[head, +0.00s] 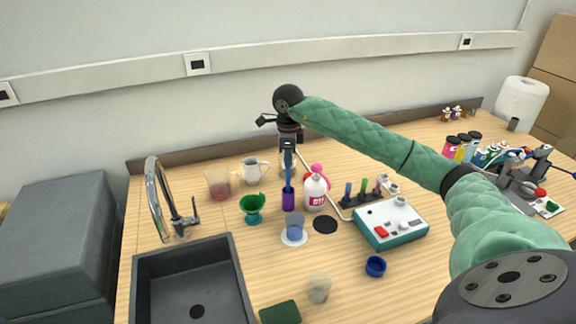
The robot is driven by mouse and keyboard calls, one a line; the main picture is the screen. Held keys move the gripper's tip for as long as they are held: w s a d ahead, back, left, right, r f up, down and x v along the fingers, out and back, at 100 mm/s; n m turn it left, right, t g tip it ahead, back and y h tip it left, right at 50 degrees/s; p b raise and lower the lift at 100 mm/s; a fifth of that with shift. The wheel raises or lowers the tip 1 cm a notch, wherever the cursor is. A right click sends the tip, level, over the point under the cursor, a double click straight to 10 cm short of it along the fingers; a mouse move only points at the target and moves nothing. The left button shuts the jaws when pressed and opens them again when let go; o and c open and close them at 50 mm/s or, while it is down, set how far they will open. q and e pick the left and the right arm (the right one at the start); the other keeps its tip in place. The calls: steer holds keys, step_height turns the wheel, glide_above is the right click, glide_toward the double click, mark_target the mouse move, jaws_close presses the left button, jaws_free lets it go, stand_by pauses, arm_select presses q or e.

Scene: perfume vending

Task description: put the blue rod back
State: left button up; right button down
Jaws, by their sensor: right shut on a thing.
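My right gripper (288,148) points down at the back middle of the table. It is shut on the upper end of a blue rod (288,170), which hangs upright. The rod's lower end meets the mouth of a small purple holder (288,201); I cannot tell how deep it sits inside or whether it is just above. My left gripper is not in view.
A green funnel-like cup (252,208) stands left of the holder, a white bottle (315,193) right of it. A blue beaker (295,229) is in front. A rack with coloured sticks (360,196), a device (391,223) and a sink (190,247) are nearby.

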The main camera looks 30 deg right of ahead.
mark_target(288, 179)
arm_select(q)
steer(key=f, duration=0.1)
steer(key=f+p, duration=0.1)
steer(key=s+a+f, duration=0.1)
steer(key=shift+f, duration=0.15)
arm_select(e)
step_height(288, 179, down, 4)
steer(key=shift+r, duration=0.25)
steer(key=shift+f, duration=0.1)
steer(key=c, duration=1.5)
jaws_free()
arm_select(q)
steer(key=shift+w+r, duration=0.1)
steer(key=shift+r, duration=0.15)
